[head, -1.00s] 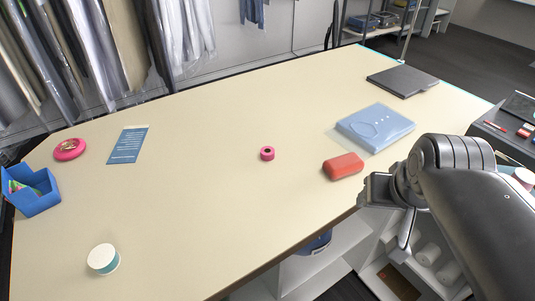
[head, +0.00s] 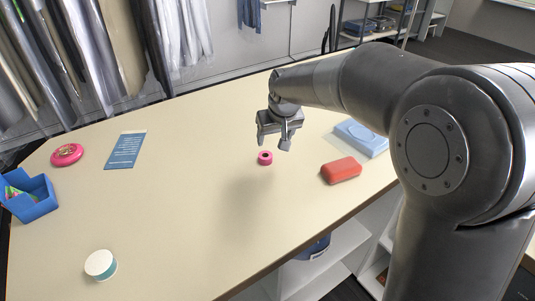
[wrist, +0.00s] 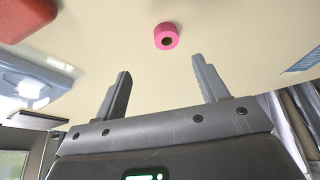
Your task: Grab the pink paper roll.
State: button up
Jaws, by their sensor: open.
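The pink paper roll (head: 265,158) is a small ring with a dark centre on the cream table, near its middle. It also shows in the wrist view (wrist: 166,36), beyond and between the fingertips. My gripper (head: 287,142) is open and empty. In the head view it hangs above the table, just above and slightly right of the roll in the picture. In the wrist view its two fingers (wrist: 165,80) stand apart, not touching the roll.
A red case (head: 341,170) and a blue folded item (head: 360,138) lie right of the roll. A blue card (head: 125,150), pink round dish (head: 67,154), blue bin (head: 30,200) and white-teal roll (head: 100,265) are at left. The table (head: 190,220) between is clear.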

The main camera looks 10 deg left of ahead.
aim_at(266, 155)
jog(key=x, duration=0.8)
jog(key=a+x, duration=0.1)
jog(key=x, duration=0.3)
jog(key=shift+w+a, duration=0.2)
jog(key=shift+w, duration=0.05)
jog(key=shift+c, duration=0.5)
jog(key=c, duration=1)
